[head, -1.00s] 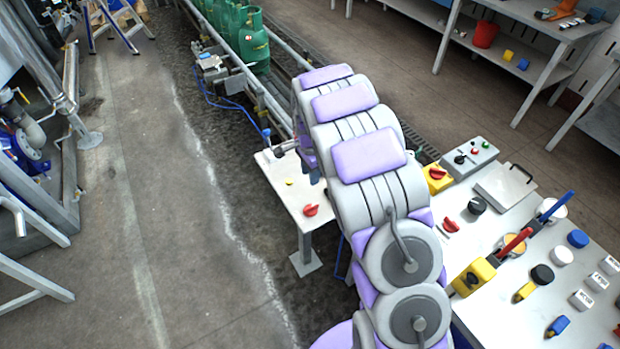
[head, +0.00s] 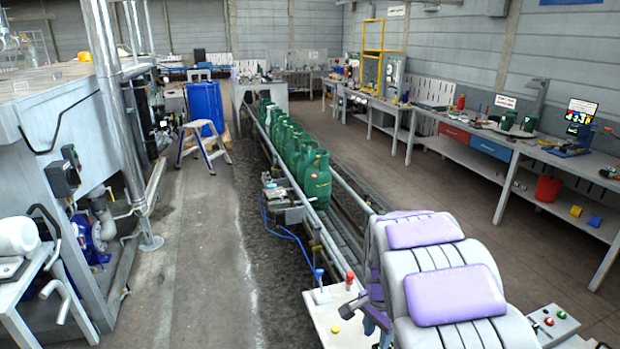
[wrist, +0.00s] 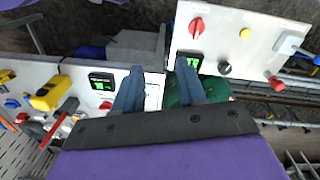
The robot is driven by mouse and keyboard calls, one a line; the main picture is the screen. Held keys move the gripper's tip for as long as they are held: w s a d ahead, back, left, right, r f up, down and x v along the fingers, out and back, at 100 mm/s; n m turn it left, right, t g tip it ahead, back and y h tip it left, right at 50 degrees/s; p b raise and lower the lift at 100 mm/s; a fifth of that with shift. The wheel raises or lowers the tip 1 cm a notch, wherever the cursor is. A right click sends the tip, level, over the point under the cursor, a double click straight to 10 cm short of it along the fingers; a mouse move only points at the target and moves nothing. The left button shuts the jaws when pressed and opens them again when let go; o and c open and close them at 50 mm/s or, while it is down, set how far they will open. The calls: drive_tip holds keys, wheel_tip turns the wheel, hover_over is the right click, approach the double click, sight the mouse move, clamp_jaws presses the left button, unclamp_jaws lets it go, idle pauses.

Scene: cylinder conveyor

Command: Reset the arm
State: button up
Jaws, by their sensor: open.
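My arm, grey with purple pads, rises at the lower right of the head view and hides what lies behind it. My gripper (wrist: 160,85) shows in the wrist view with two blue-grey fingers spread apart and nothing seen between their tips. The fingers point over the gap between a white control panel (wrist: 250,45) and a white table (wrist: 40,105). Something green, partly hidden, lies behind the right finger; I cannot tell how far off it is. In the head view, green gas cylinders (head: 315,182) stand upright in a row on the conveyor (head: 340,225).
A small stepladder (head: 203,145) and a blue barrel (head: 205,105) stand on the left walkway. Workbenches (head: 480,145) line the right wall, with a red bucket (head: 547,188) on a lower shelf. Machinery fills the left side.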

drive_tip(key=s+r+n, duration=0.3)
drive_tip(key=s, duration=0.8)
drive_tip(key=s+a+r+n+g, duration=0.1)
drive_tip(key=s+r+n, duration=0.2)
drive_tip(key=s, duration=0.8)
drive_tip(key=s+r+n, duration=0.3)
drive_tip(key=s+n, duration=0.2)
drive_tip(key=s, duration=0.6)
drive_tip(key=shift+a, duration=0.4)
